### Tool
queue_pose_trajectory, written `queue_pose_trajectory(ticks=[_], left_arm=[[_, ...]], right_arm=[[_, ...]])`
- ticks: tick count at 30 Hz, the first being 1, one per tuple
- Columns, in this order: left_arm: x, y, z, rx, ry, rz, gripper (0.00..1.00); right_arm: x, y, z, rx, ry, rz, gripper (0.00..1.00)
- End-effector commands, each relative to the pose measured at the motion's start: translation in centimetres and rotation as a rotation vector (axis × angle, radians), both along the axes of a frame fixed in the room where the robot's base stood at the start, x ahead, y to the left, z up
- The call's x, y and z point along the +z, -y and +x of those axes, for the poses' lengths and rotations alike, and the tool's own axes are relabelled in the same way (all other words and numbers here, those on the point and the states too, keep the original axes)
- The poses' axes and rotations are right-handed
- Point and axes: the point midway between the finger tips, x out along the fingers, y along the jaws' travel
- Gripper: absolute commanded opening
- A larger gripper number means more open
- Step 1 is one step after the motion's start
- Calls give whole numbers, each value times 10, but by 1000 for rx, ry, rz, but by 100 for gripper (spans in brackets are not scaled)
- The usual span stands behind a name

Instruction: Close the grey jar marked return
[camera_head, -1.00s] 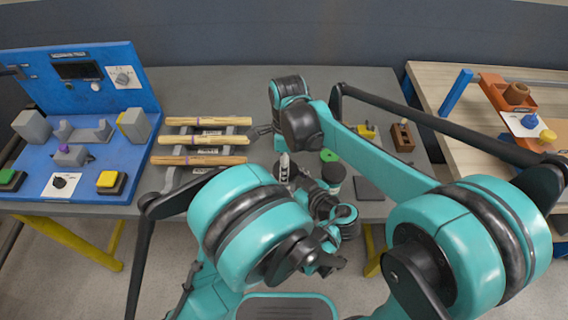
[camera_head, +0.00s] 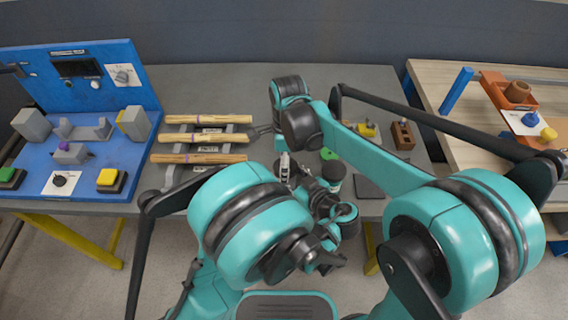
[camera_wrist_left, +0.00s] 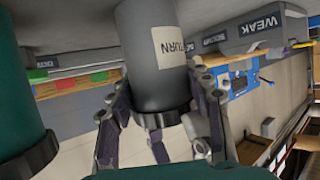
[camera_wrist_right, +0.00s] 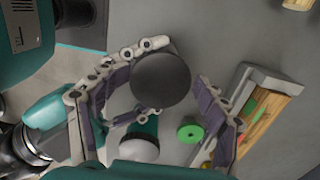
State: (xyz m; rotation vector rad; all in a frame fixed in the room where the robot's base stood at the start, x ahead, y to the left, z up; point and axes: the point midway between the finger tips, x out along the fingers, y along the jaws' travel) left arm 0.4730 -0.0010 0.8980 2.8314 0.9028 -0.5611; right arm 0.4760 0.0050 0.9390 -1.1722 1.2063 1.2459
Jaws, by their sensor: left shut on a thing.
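In the left wrist view, the grey jar (camera_wrist_left: 150,30) fills the upper middle, with "TURN" readable on its pale label (camera_wrist_left: 169,46). A wider dark ring (camera_wrist_left: 164,118) circles its end toward me. My left gripper (camera_wrist_left: 162,95) is shut on the jar, a finger on each side. In the right wrist view, a dark round disc (camera_wrist_right: 160,80) lies between the fingertips of my right gripper (camera_wrist_right: 181,64). The fingers are spread around it; I cannot tell whether they grip it, or whether it is a lid or a jar top.
A green ring (camera_head: 329,154) lies on the grey table (camera_head: 300,78) near a dark cylinder (camera_head: 333,172). A rack holds several wooden rods (camera_head: 205,140). A blue panel station (camera_head: 95,150) stands left. A brown block (camera_head: 402,135) is right. The table's back strip is clear.

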Motion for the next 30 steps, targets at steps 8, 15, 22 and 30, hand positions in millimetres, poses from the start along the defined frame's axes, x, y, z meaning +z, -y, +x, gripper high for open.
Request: queue_pose_trajectory(ticks=[8, 15, 22, 30], left_arm=[[0, 0, 0, 0, -1, -1, 0], [0, 0, 0, 0, -1, -1, 0], [0, 0, 0, 0, -1, -2, 0], [0, 0, 0, 0, -1, -2, 0]], right_arm=[[1, 0, -1, 0, -2, 0, 74], [1, 0, -1, 0, -2, 0, 74], [17, 1, 0, 0, -2, 0, 74], [41, 1, 0, 0, -2, 0, 74]])
